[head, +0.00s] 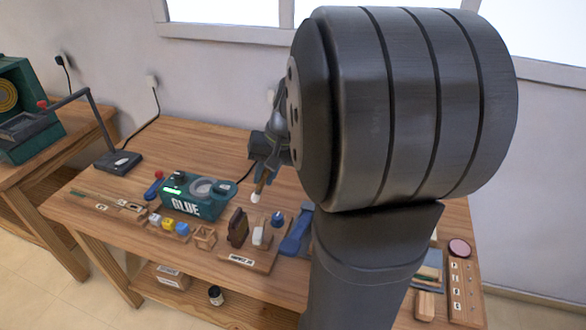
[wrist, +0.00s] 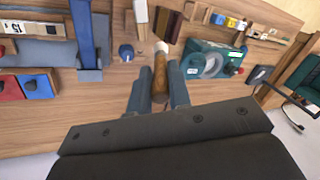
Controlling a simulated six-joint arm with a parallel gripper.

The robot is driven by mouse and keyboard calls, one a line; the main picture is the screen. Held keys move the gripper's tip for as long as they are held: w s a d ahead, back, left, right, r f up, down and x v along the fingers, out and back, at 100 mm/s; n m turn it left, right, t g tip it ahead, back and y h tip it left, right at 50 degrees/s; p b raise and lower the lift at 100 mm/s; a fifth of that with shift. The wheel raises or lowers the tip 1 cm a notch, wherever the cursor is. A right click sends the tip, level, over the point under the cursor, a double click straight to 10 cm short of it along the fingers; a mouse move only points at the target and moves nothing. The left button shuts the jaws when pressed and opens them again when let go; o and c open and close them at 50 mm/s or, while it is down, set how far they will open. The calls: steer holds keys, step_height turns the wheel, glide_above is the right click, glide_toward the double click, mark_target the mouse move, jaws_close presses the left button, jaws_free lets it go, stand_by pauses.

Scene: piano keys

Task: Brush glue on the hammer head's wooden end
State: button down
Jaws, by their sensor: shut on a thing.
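My gripper (head: 264,168) is shut on a brush (head: 260,184) with a brown wooden handle and a pale tip pointing down. In the wrist view the brush (wrist: 160,75) sits between the two fingers, its pale tip extending beyond them. The tip is above the table between the glue pot and the labelled wooden stand. The green glue pot (head: 193,204) stands left of the gripper, with a round opening on top. A pale piece that looks like the hammer head (head: 260,232) stands upright on the wooden stand (head: 240,259); its wooden end is hard to make out.
A brown block (head: 238,226) and a blue knob-like piece (head: 278,218) are near the pale piece. A blue tool (head: 296,232) lies to their right. Small coloured blocks (head: 168,224) lie in front of the glue pot. A lamp (head: 122,161) stands at the left. My arm hides much of the right side.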

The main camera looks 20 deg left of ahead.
steer(key=shift+s+f, duration=1.8)
steer(key=shift+f, duration=2.1)
step_height(320, 180, up, 8)
